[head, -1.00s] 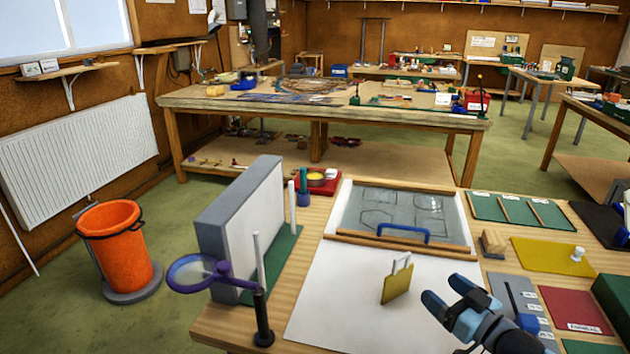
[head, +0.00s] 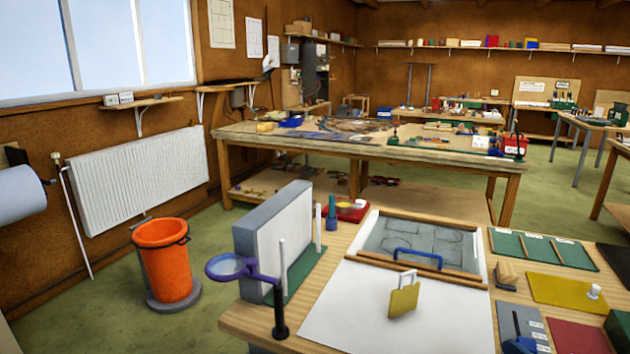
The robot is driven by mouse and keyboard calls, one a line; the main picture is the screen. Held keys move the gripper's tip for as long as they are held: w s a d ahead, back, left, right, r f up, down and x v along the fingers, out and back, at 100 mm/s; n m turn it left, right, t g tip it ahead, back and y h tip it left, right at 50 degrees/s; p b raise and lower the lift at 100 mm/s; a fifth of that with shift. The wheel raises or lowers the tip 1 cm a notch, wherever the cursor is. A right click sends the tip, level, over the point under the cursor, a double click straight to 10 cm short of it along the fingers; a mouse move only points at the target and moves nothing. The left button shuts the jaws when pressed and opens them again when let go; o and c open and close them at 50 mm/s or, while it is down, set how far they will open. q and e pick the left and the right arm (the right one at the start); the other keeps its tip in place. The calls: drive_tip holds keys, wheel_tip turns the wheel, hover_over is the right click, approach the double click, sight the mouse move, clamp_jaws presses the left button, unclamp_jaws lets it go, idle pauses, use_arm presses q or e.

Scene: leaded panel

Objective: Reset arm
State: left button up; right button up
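Only a small blue part at the bottom edge, seemingly the tip of my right gripper (head: 520,342), shows over the grey tray at the lower right. The rest of it is cut off, so I cannot tell whether it is open or shut. My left gripper is not in view. A yellow plate with a pale handle (head: 404,299) stands on the white sheet (head: 345,315), apart from that blue part. Behind it a blue handle (head: 417,258) sits at the lower wooden bar of the leaded panel (head: 425,238).
The workbench (head: 245,318) carries a magnifier on a stand (head: 230,266), a grey and white upright block (head: 270,238), a yellow mat (head: 560,290) and a green divided tray (head: 535,247). An orange bin (head: 165,262) stands on the floor at left.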

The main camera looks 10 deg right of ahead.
drive_tip(key=s+a+f+g+p, duration=0.3)
drive_tip(key=s+a+f, duration=0.4)
drive_tip(key=a, duration=0.3)
drive_tip(key=s+a+f+g+p, duration=0.3)
drive_tip(key=s+a+f+p, duration=0.3)
drive_tip(key=s+a+f, duration=0.1)
drive_tip(key=s+a, duration=0.1)
drive_tip(key=a, duration=0.1)
drive_tip(key=shift+a+f+g+h, duration=0.3)
drive_tip(key=shift+a+f+h, duration=0.05)
drive_tip(key=shift+a+h, duration=0.05)
